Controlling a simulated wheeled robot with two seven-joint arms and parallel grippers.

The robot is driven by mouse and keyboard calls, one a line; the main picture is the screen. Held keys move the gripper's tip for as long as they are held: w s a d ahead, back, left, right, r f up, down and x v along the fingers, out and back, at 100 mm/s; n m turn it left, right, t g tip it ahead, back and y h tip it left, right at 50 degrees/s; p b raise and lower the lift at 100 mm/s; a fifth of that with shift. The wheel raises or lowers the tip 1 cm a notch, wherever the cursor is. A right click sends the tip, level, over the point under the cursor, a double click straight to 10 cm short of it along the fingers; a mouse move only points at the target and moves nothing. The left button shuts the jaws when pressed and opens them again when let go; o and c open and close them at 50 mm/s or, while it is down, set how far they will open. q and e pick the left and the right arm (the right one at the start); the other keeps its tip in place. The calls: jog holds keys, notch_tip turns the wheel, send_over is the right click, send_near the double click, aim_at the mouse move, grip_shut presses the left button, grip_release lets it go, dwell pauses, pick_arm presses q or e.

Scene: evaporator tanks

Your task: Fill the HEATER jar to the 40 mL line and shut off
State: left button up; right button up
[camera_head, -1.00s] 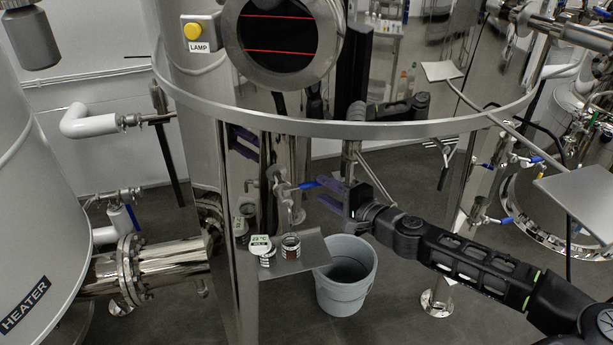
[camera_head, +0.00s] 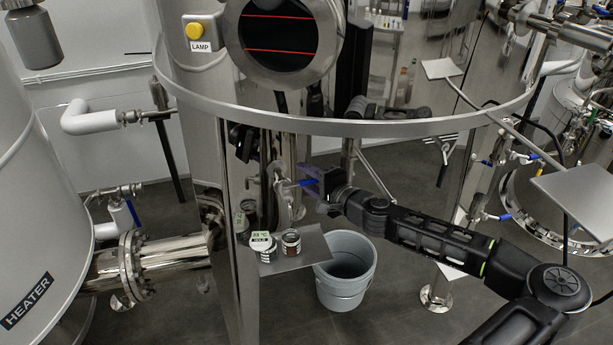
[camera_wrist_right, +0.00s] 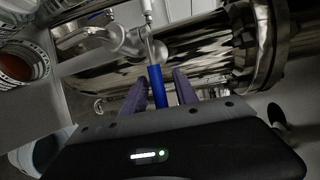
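The tank with the HEATER label (camera_head: 28,300) stands at the left. An open glass jar (camera_head: 291,241) with reddish-brown contents stands on a small metal shelf (camera_head: 300,257); it also shows in the right wrist view (camera_wrist_right: 22,66). I cannot read its lines or level. Above it is a metal tap (camera_head: 281,192) with a blue lever handle (camera_head: 308,182). My right gripper (camera_head: 313,182) is at this lever. In the right wrist view the blue lever (camera_wrist_right: 157,86) lies between my two purple fingers (camera_wrist_right: 158,92), with gaps on both sides. My left gripper is not in view.
A round tag reading 35 °C (camera_head: 262,240) sits left of the jar, over another small vessel. A grey bucket (camera_head: 345,285) stands on the floor below the shelf. A metal ring rail (camera_head: 340,130) curves above my right arm. A polished column stands left of the tap.

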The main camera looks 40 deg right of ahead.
grip_shut()
dwell(0.3)
dwell(1.1)
